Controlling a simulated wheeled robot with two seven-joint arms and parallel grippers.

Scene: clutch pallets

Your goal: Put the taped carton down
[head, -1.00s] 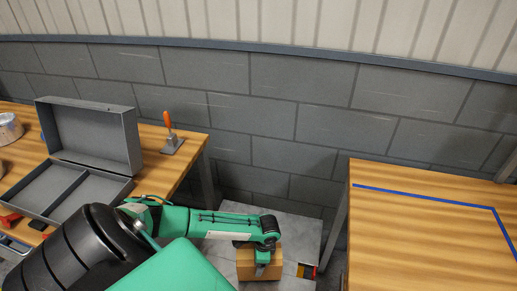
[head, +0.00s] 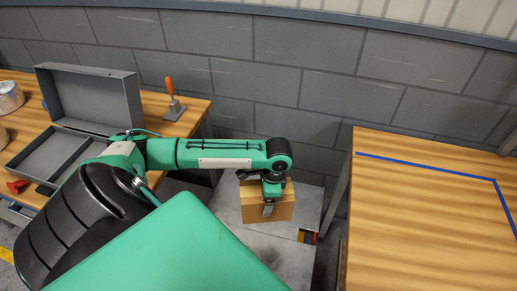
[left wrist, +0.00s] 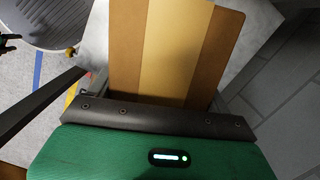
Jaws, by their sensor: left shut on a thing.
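The taped carton (head: 282,200) is a brown box in the head view, in the gap between the two wooden tables. My left gripper (head: 268,208) is shut on it from above. In the left wrist view the carton (left wrist: 125,50) fills the space beyond the gripper (left wrist: 160,112), with a paler tape strip down its middle. Whether its underside touches anything is hidden. My right gripper is in neither view.
A wooden table with a blue tape outline (head: 430,170) stands at right, its top clear where seen. The left wooden table (head: 190,112) carries an open grey case (head: 92,97), an orange-handled tool (head: 171,95) and a tape roll (head: 9,98). A block wall stands behind.

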